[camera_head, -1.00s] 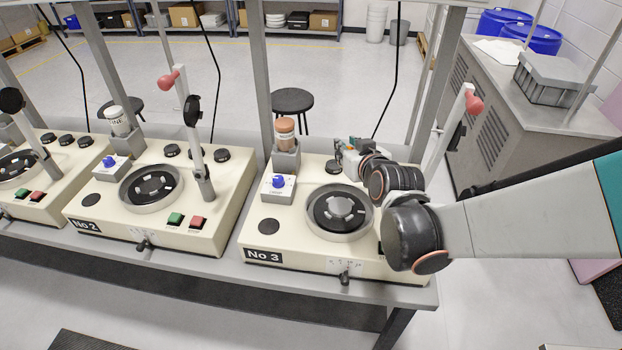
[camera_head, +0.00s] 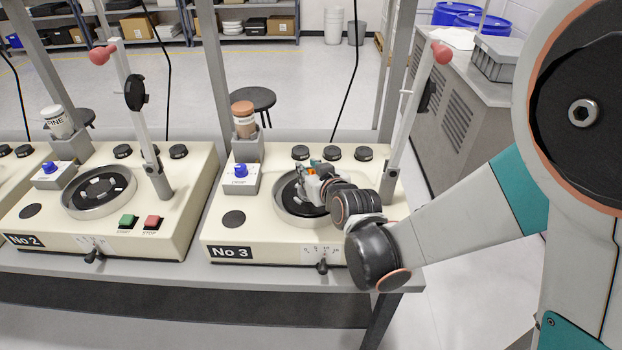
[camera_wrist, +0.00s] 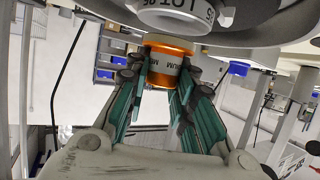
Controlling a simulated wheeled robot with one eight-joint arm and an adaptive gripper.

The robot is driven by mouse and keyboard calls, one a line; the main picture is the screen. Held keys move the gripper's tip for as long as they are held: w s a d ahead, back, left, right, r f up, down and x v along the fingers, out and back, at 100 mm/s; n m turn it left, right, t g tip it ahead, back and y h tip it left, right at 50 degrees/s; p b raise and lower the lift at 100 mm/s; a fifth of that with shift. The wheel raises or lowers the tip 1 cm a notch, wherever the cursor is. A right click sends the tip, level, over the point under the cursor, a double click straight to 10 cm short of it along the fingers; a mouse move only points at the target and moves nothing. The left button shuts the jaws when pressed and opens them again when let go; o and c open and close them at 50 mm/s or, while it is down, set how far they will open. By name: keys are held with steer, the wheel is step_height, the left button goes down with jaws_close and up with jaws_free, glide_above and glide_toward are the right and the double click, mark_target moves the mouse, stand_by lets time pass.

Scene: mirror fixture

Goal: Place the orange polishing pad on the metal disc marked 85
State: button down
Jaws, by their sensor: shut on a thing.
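My gripper (camera_wrist: 165,75) is shut on an orange, round piece with a pale lettered band, which I take to be the orange polishing pad (camera_wrist: 166,44). In the head view my gripper (camera_head: 312,178) is over the round turntable of station No 3, with a bit of orange between its fingers. In the wrist view a grey metal disc (camera_wrist: 176,20) with "LOT" and a partly cut-off number is right beside the pad. I cannot tell whether they touch, or whether the number is 85. My gripper hides much of the turntable (camera_head: 286,207).
A bottle with an orange-brown cap (camera_head: 243,120) stands in a holder behind the turntable. A blue knob (camera_head: 240,171) is left of it. An upright lever with a red knob (camera_head: 441,52) stands at the right. Station No 2 (camera_head: 95,205) is to the left.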

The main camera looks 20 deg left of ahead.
steer(key=shift+f, duration=0.65)
steer(key=shift+r, duration=0.1)
steer(key=c, duration=1.4)
jaws_free()
steer(key=shift+o, duration=0.2)
steer(key=shift+r, duration=0.1)
steer(key=p+v, duration=0.3)
steer(key=v, duration=0.9)
steer(key=shift+s, duration=0.15)
